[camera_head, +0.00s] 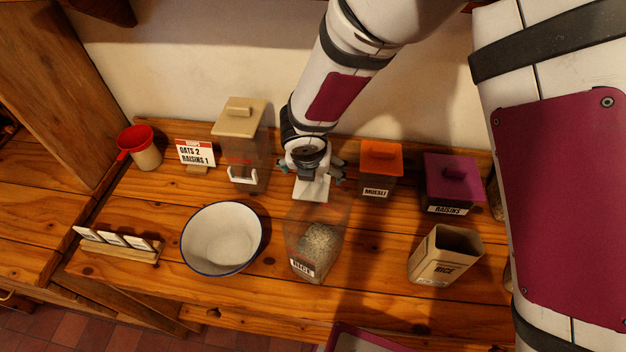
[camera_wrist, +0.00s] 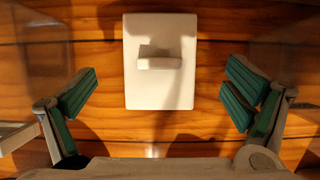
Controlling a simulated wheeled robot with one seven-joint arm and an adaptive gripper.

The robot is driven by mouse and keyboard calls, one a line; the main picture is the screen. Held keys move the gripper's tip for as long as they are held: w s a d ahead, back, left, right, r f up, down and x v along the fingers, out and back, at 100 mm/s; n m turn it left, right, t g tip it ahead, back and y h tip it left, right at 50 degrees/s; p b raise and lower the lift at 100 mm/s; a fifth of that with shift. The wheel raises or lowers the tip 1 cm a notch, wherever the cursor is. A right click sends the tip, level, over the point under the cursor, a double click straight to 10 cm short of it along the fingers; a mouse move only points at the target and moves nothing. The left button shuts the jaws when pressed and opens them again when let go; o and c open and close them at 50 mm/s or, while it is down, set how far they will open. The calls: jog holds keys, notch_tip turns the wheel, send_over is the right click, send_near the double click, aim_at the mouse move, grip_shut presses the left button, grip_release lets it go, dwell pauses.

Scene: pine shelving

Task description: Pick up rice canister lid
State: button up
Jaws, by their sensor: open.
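A white rectangular lid (camera_wrist: 135,85) with a raised bar handle (camera_wrist: 160,62) lies flat on the wooden counter in the wrist view. The lid also shows in the head view (camera_head: 312,188), partly hidden under my gripper (camera_head: 313,170). My gripper is open above the lid, with one finger on each side of it, apart from it, in the wrist view. A clear canister (camera_head: 320,218) holding grain stands open in front of the lid; its label is hard to read. A tan open-topped carton labelled rice (camera_head: 428,262) stands farther right.
A tan-lidded canister (camera_head: 240,112) stands left of my gripper. Orange-lidded muesli (camera_head: 381,157) and purple-lidded raisins (camera_head: 454,176) stand right.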

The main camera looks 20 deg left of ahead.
jog(key=shift+x, duration=1.95)
jog(key=shift+c, duration=0.2)
jog(key=c, duration=1)
jog(key=shift+c, duration=0.2)
